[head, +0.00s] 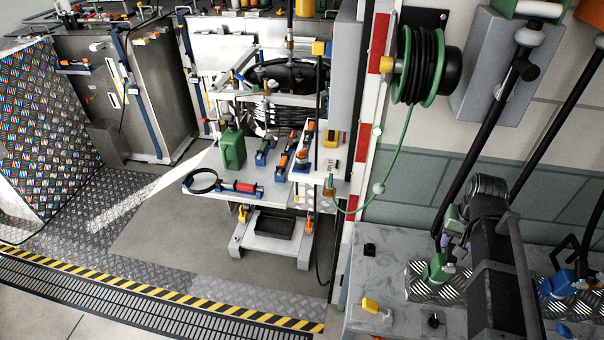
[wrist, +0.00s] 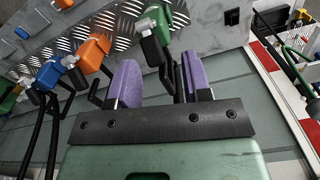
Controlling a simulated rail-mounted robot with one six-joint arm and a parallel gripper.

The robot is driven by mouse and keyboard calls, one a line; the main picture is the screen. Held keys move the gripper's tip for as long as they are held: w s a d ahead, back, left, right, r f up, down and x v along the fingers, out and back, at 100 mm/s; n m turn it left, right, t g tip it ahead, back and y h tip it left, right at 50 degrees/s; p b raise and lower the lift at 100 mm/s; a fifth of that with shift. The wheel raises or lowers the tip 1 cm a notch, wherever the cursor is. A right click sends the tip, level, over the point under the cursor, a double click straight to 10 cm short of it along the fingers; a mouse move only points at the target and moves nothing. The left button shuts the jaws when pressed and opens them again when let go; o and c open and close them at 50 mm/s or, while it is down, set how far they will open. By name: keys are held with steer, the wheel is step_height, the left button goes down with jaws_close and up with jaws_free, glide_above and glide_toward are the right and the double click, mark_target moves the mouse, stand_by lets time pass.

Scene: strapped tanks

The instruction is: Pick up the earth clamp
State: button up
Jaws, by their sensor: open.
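A green cable runs down from a green-and-black reel (head: 423,65) on the wall. At its lower end is a small brownish piece (head: 330,187) at the right edge of the trolley's shelf, which appears to be the earth clamp. Its jaws are too small to make out. My gripper (head: 447,243), with purple finger pads, is open and empty over the grey bench, well to the right of the clamp. In the wrist view my gripper (wrist: 157,72) has a green-and-black nozzle (wrist: 152,24) beyond its fingertips; I cannot tell whether they touch.
The grey bench (head: 385,265) holds nozzles with black hoses, including a blue one (head: 560,285) and an orange one (wrist: 92,52). A yellow-handled item (head: 370,305) lies near its front. A red-and-white post (head: 365,130) stands between bench and trolley. A green can (head: 232,148) stands on the trolley.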

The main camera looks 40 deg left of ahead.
steer(key=w+a+r+n+p, duration=0.1)
steer(key=a+r, duration=0.1)
steer(key=a, duration=0.8)
steer(key=w+a+r+n+p, duration=0.1)
steer(key=a+r+p, duration=0.1)
steer(key=a, duration=0.8)
glide_above(331, 177)
steer(key=shift+w+d+r, duration=0.1)
steer(key=shift+w+r, duration=0.05)
steer(key=f+b, duration=1)
steer(key=shift+a+f, duration=0.25)
steer(key=shift+r, duration=0.25)
steer(key=shift+c, duration=0.4)
jaws_close()
